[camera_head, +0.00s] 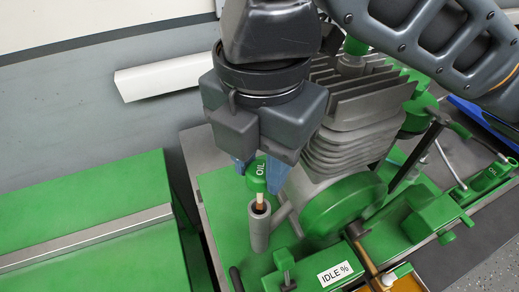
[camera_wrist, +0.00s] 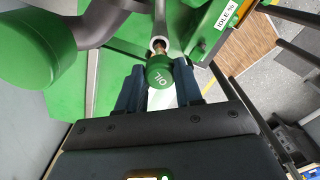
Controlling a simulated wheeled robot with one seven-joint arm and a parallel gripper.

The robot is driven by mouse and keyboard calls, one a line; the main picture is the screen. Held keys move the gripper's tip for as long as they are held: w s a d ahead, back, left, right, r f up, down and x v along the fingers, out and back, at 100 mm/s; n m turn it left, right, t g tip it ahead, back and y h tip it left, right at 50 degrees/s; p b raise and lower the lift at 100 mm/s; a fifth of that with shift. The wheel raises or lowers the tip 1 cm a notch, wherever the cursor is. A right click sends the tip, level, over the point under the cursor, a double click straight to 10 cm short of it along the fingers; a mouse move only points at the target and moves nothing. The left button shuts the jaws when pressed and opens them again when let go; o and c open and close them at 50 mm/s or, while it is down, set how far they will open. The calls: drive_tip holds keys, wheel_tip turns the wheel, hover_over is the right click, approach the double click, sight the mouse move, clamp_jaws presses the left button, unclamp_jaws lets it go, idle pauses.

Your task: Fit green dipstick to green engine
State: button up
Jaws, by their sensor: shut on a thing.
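The green dipstick (camera_head: 257,170) has a round cap marked OIL and hangs upright below my gripper. My gripper (camera_head: 258,184) is shut on its cap, with one blue finger on each side. The lower stem reaches the mouth of the grey tube (camera_head: 259,228) on the green engine (camera_head: 337,208); the tube hides how deep it sits. A gap shows between cap and tube rim. In the wrist view the cap (camera_wrist: 160,72) lies between the fingers, with the tube mouth (camera_wrist: 159,43) just beyond it.
The finned grey cylinder (camera_head: 350,130) stands close right of my gripper. A plate marked IDLE % (camera_head: 335,273) and a brown-handled lever (camera_head: 365,255) are in front. Another green part marked OIL (camera_head: 490,174) is at far right. A green bench (camera_head: 90,230) stands left, across a narrow gap.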

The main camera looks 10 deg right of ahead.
sight(260, 186)
drive_tip(key=shift+f, duration=0.15)
idle(0.8)
drive_tip(key=shift+f+b, duration=0.3)
drive_tip(key=shift+f, duration=0.2)
drive_tip(key=shift+f, duration=0.2)
drive_tip(key=shift+f+b, duration=0.7)
drive_tip(key=shift+f, duration=0.1)
drive_tip(key=shift+f, duration=0.25)
idle(0.5)
drive_tip(key=shift+f+b, duration=0.45)
drive_tip(key=o, duration=1.2)
drive_tip(key=shift+o, duration=0.4)
